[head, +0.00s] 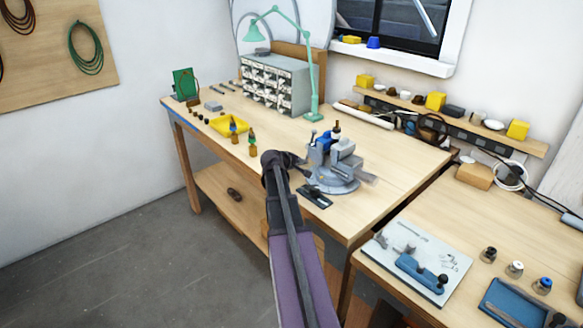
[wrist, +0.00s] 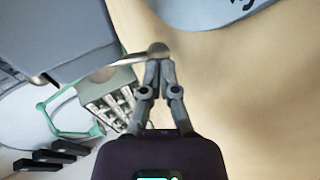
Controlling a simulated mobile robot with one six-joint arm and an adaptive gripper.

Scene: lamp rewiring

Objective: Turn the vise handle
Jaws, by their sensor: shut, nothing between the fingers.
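The grey vise (head: 344,162) stands on a round base on the wooden workbench, with a blue part at its upper left. It fills the upper left of the wrist view (wrist: 55,40). The vise handle (wrist: 128,60) is a thin metal bar ending in a round knob. My gripper (wrist: 160,64) has its fingers closed together, with the tips right at the knob and nothing visible between them. Whether they touch it I cannot tell. In the head view my gripper (head: 300,162) is just left of the vise, and my arm hides part of the bench.
A dark flat tool (head: 315,197) lies in front of the vise. Small bottles (head: 252,143) and a yellow tray (head: 229,124) are to the left. A green lamp (head: 312,90) and drawer cabinet (head: 275,82) stand behind. The bench's front right is clear.

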